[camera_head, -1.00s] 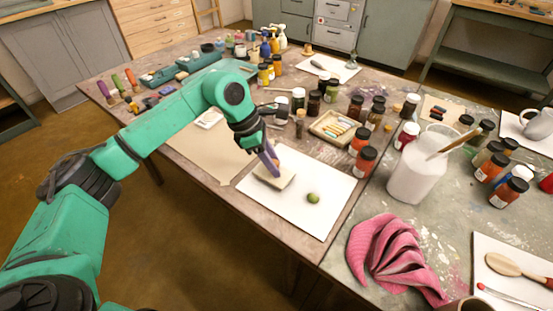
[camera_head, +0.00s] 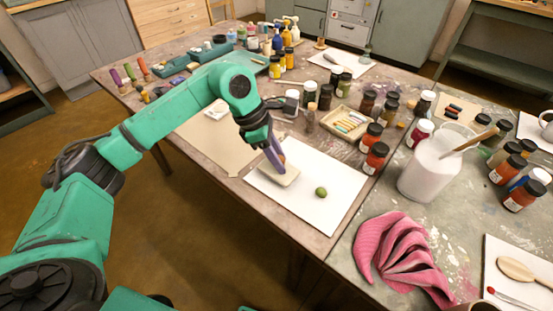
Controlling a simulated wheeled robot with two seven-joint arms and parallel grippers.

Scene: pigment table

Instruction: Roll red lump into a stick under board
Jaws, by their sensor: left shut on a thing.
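A small pale board (camera_head: 284,176) lies on a white sheet (camera_head: 322,211) on the table. My left gripper (camera_head: 277,168) is over the board, its purple fingers shut on the board's handle, which they mostly hide. No red lump shows; anything under the board is hidden. A green lump (camera_head: 321,191) sits on the white sheet to the right of the board, apart from it. My right gripper is not in view.
A pink cloth (camera_head: 395,255) and a white jar (camera_head: 428,168) with a stick stand to the right. Pigment jars (camera_head: 375,157) and a tray of coloured sticks (camera_head: 350,122) are behind. The front of the white sheet is clear.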

